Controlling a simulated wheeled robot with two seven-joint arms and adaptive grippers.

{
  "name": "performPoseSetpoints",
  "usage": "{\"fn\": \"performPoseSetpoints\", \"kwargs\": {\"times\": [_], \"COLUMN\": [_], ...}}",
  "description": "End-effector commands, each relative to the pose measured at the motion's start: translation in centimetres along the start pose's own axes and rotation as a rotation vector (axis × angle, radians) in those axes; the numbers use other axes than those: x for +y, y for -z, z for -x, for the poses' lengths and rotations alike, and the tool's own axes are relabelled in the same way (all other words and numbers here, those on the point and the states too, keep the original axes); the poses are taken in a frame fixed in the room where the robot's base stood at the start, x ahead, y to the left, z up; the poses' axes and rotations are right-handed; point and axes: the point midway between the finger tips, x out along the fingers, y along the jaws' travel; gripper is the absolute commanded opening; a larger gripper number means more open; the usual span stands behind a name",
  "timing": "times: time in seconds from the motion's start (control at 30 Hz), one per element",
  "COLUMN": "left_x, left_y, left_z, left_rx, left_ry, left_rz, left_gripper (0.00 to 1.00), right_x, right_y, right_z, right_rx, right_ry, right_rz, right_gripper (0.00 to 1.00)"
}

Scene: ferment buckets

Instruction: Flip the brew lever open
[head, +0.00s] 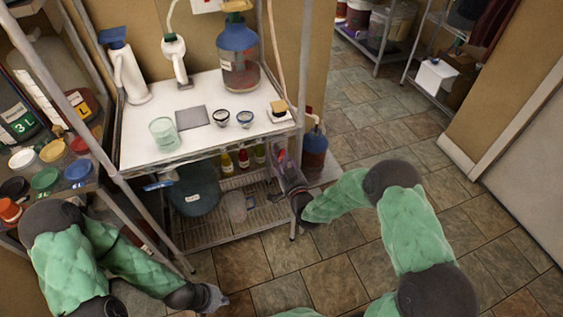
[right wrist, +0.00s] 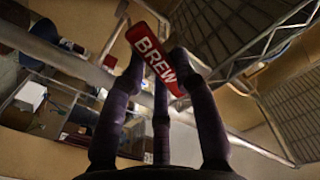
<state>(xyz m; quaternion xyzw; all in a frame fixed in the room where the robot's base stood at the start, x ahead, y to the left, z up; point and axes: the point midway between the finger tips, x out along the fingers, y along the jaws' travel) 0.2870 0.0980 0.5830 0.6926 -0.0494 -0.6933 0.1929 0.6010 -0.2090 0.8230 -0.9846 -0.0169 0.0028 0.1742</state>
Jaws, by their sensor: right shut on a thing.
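The red brew lever, lettered "BREW" in white, (right wrist: 152,58) crosses between the fingertips of my right gripper (right wrist: 158,62) in the right wrist view. The fingers are shut on it, and it lies tilted there. In the head view my right gripper (head: 286,174) is at the right front side of the wire rack, below the white top. A small red part of the lever (head: 281,155) shows just above it. My left gripper (head: 210,298) hangs low over the floor at the lower left, away from the lever; its finger opening is too small to tell.
The white rack top (head: 200,120) holds a glass cup (head: 163,134), small bowls, a scale and a large blue-topped jug (head: 238,55). A dark bucket (head: 194,190) and several bottles stand on the wire shelf below. A blue-handled part (head: 160,184) juts out at the left. The tiled floor is clear at right.

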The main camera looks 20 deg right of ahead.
Motion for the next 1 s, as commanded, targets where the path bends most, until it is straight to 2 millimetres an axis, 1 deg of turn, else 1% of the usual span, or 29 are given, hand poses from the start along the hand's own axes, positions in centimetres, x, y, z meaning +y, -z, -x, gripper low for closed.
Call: {"fn": "performPoseSetpoints", "kwargs": {"times": [0.5, 0.53, 0.6, 0.9, 1.0], "left_x": [-0.03, -0.03, -0.03, -0.03, -0.03], "left_y": [0.0, 0.0, 0.01, 0.01, 0.01], "left_z": [-0.09, -0.09, -0.09, -0.1, -0.1], "left_rx": [0.0, 0.0, 0.0, 0.0, 0.0], "left_ry": [0.0, 0.0, 0.0, 0.0, 0.0], "left_rz": [0.0, 0.0, 0.0, 0.0, 0.0], "left_gripper": [0.0, 0.0, 0.0, 0.0, 0.0], "right_x": [0.09, 0.09, 0.08, 0.07, 0.09], "right_y": [-0.1, -0.11, -0.09, -0.03, -0.03], "right_z": [0.04, 0.04, 0.04, 0.04, 0.41], "right_rx": [-0.003, -0.003, -0.003, -0.001, -0.001], "right_ry": [-0.001, -0.001, -0.001, 0.0, -0.001], "right_rz": [0.021, 0.021, 0.02, 0.017, 0.017], "right_gripper": [0.0, 0.38, 0.54, 0.54, 0.54]}}
